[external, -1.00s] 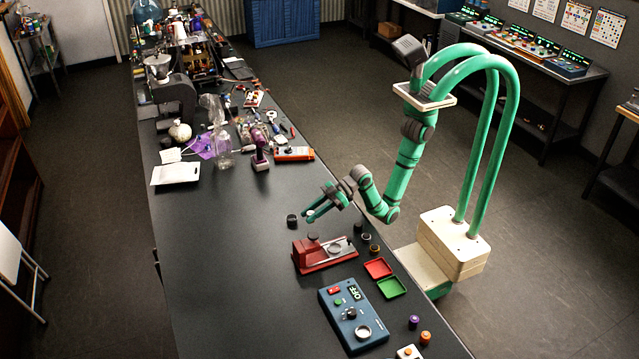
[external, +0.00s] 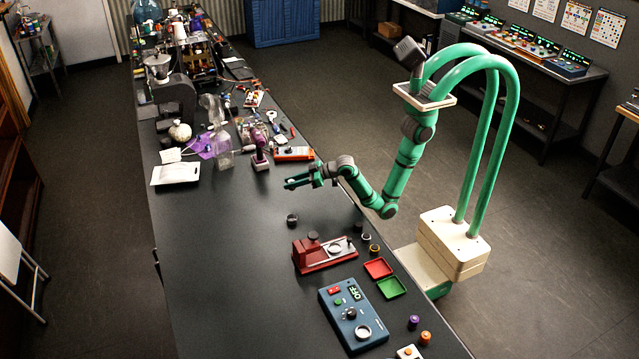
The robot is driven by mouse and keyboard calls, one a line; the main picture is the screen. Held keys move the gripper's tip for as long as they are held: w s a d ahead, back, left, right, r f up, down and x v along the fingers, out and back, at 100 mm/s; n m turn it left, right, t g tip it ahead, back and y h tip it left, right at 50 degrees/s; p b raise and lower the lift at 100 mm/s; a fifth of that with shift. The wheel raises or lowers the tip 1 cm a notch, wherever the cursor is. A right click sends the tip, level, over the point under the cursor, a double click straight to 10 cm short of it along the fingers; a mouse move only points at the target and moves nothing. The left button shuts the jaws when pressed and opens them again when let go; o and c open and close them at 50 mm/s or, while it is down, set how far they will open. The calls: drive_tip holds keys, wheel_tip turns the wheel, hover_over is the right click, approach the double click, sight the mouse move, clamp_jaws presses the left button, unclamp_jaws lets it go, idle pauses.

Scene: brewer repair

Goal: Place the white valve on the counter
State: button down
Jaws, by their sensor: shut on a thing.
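My gripper (external: 290,184) is over the dark counter (external: 215,250), left of my arm, with its fingers pointing left. It is shut on a small pale thing at its fingertips, which I take to be the white valve. The valve is tiny in this view and mostly hidden by the green fingers. I cannot tell exactly how high the gripper is above the counter.
A dark round cap (external: 291,220) stands nearer, beside the red device (external: 325,255). A blue control box (external: 352,315), a red tray (external: 378,268) and a green tray (external: 391,287) lie nearer. The counter's left middle is clear.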

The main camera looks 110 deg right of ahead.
sight(293, 203)
drive_tip(key=shift+f, duration=3.85)
drive_tip(key=shift+f, duration=0.1)
drive_tip(key=c, duration=1.4)
unclamp_jaws()
drive_tip(key=shift+c, duration=0.2)
drive_tip(key=v, duration=0.7)
drive_tip(key=shift+s+a, duration=0.1)
drive_tip(key=shift+s, duration=0.15)
drive_tip(key=shift+w+r, duration=0.1)
drive_tip(key=shift+r, duration=0.2)
